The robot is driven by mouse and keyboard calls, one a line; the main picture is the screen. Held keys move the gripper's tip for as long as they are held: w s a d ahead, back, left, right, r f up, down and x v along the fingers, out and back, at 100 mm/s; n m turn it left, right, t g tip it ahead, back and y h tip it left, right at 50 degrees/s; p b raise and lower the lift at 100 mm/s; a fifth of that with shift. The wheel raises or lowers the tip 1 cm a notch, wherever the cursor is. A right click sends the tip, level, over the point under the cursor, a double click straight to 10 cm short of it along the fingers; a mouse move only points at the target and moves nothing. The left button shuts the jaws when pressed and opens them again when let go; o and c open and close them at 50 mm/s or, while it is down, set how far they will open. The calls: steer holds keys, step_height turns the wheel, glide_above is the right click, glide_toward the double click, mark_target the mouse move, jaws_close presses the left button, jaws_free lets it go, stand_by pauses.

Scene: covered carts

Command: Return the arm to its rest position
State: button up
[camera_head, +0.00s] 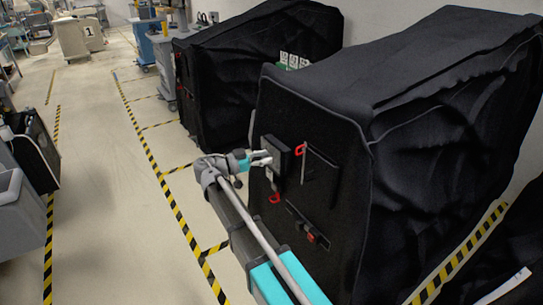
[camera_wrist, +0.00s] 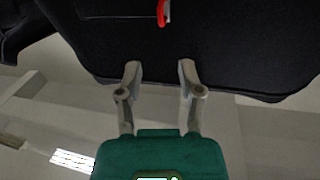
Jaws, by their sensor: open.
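In the head view I cannot tell whether a fingertip touches the face. In the wrist view my gripper (camera_wrist: 160,68) has its two fingers apart with nothing between them. The black cover (camera_wrist: 225,45) fills the upper part of that view, and a red loop (camera_wrist: 163,12) is at its top edge. My arm stretches out from the bottom of the head view, along the cart's front.
A red loop (camera_head: 300,150), a lower red loop (camera_head: 274,198) and a red-tipped latch (camera_head: 311,238) are on the cart's face. A second black covered cart (camera_head: 245,60) stands behind. The floor aisle (camera_head: 95,180) on the left is clear, between yellow-black stripes. Grey bins (camera_head: 20,215) stand at far left.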

steer(key=shift+a, duration=0.2)
steer(key=shift+s+d, duration=0.1)
steer(key=s+d+f+n+g+y+p, duration=0.2)
steer(key=s+d+f+n+y, duration=0.15)
steer(key=d, duration=0.35)
steer(key=s+d+f+n+g+y+p, duration=0.1)
steer(key=s+d+f+n+g+y, duration=0.1)
steer(key=s+d+f+n+y, duration=0.25)
steer(key=s+d+f+n+g+y+p, duration=0.1)
steer(key=s+f+n+y+p, duration=0.1)
steer(key=s, duration=0.4)
steer(key=s+d+f+n+y+p, duration=0.1)
steer(key=s+d+n+y, duration=0.1)
steer(key=s+n+y, duration=0.2)
steer(key=s+y, duration=0.2)
steer(key=y, duration=0.1)
steer(key=shift+f+g+p, duration=0.4)
